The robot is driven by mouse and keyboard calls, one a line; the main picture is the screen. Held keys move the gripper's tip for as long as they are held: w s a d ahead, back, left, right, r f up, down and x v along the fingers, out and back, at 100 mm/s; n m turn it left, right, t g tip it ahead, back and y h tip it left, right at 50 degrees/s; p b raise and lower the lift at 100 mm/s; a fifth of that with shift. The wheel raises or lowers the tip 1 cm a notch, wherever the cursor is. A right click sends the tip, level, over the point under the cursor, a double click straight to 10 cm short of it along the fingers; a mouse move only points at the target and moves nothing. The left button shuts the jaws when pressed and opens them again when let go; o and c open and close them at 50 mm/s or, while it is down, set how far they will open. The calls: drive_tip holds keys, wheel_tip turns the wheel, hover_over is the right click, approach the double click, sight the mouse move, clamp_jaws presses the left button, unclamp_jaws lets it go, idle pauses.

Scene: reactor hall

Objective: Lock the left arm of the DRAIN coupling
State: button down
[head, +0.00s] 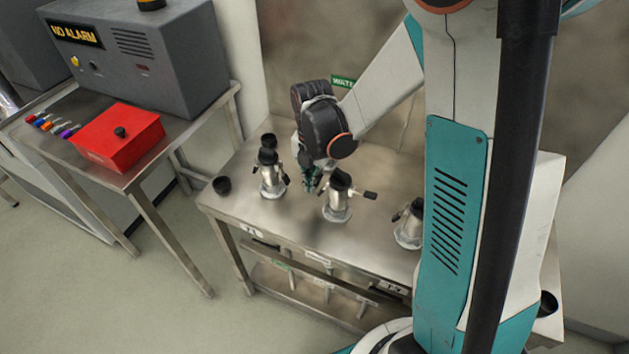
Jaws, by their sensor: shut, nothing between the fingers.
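Three metal couplings with black tops stand in a row on the steel table (225,207): a left coupling (271,184), a middle coupling (337,206) and a right coupling (407,232). No DRAIN label is readable, so I cannot tell which one it is. The middle coupling has a black-tipped arm (368,195) sticking out to the right. Its left arm is hidden or unclear behind my gripper. My gripper (314,184) is shut and empty, low between the left and middle couplings, close to the middle one's left side. I cannot tell whether it touches. The right coupling is partly hidden by my arm.
A loose black cap (221,185) lies on the table's left end. A green sign (343,81) is at the back. Another table at left holds a red box (118,138), several coloured items and a grey alarm cabinet (145,55). Floor between the tables is clear.

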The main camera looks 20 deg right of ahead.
wheel_tip(320, 180, up, 6)
drive_tip(key=p, duration=0.4)
drive_tip(key=shift+w+a+r, duration=0.15)
drive_tip(key=shift+a+r, duration=0.05)
